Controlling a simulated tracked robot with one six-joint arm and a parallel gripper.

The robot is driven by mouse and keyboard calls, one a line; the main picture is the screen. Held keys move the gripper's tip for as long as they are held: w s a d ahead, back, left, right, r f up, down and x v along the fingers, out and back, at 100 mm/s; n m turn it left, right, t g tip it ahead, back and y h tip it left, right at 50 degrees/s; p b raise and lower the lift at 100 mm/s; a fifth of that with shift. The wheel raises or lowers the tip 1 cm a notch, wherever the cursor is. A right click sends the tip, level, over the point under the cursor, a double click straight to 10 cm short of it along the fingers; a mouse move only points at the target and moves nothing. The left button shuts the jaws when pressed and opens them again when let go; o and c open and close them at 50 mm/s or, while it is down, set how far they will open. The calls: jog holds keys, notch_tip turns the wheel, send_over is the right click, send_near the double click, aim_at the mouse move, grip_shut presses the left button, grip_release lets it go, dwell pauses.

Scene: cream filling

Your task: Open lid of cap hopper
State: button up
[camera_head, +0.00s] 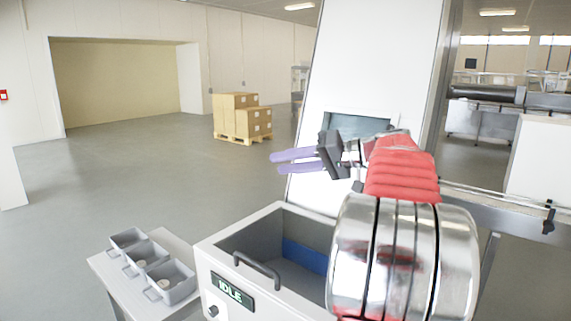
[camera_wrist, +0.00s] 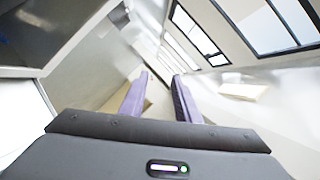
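A white box-shaped machine (camera_head: 210,285) stands at the lower centre of the head view, with a dark handle (camera_head: 257,270) on its front rim and a sign reading IDLE (camera_head: 232,291). I take it to be the cap hopper, but cannot be sure. Its top looks open, with grey walls and a blue panel (camera_head: 305,257) inside; I cannot make out a separate lid. My arm hides its right side. My gripper (camera_head: 276,163) is above and behind the box, apart from the handle, pointing left. Its purple fingers are apart and empty, also in the wrist view (camera_wrist: 160,78).
A tall white panel (camera_head: 370,60) with a dark window rises behind my gripper. A small table at the lower left holds three grey bins (camera_head: 170,280). Stacked cartons (camera_head: 240,115) stand on a pallet farther back. The floor to the left is clear.

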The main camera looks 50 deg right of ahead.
jog(key=shift+w+a+f, duration=0.1)
jog(key=shift+w+a, duration=0.05)
jog(key=shift+w, duration=0.2)
jog(key=shift+c, duration=0.3)
grip_shut()
dwell(0.9)
jog(key=shift+o, duration=0.3)
grip_release()
jog(key=shift+s, duration=0.15)
jog(key=v, duration=1.3)
jog(key=shift+s, duration=0.3)
